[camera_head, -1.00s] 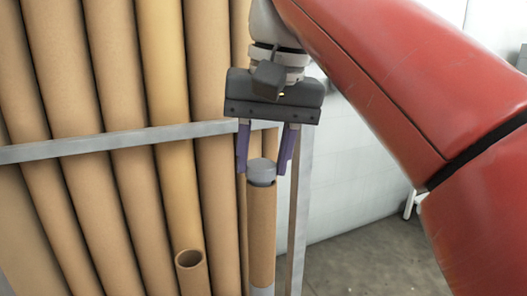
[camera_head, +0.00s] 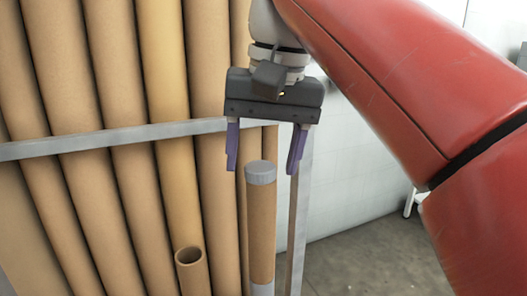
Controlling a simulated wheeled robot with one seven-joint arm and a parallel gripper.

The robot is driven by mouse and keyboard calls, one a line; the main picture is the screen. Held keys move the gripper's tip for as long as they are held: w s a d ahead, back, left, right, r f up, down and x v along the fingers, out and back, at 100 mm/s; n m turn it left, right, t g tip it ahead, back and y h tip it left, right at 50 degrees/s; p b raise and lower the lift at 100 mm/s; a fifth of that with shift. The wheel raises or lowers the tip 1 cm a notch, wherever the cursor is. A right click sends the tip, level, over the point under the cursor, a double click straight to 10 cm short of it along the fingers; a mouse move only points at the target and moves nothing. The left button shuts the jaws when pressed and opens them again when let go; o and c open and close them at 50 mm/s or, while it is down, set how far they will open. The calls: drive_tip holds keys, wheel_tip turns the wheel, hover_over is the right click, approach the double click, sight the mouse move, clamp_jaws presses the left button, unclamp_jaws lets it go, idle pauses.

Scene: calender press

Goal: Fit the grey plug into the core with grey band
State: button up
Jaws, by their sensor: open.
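The grey plug (camera_head: 261,172) sits in the top end of an upright cardboard core (camera_head: 261,235). A grey band (camera_head: 262,290) shows on that core at the bottom edge of the picture. The plug looks level and in line with the core; how deep it sits inside is hidden. My gripper (camera_head: 262,172) is above and around the plug, pointing down. Its two purple fingers are open wide, one on each side, with a gap to the plug on both sides. Nothing is held between them.
Several tall cardboard tubes (camera_head: 115,190) stand behind a grey metal rail (camera_head: 120,138) at left. A shorter open core (camera_head: 188,262) stands left of the plugged one. A rack post (camera_head: 300,215) rises close at right. Floor (camera_head: 370,255) beyond is clear.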

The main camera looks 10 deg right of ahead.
idle(0.3)
wheel_tip(320, 180, up, 3)
drive_tip(key=shift+f+p, duration=0.1)
drive_tip(key=shift+p, duration=0.95)
drive_tip(key=shift+r, duration=0.2)
drive_tip(key=shift+r, duration=0.25)
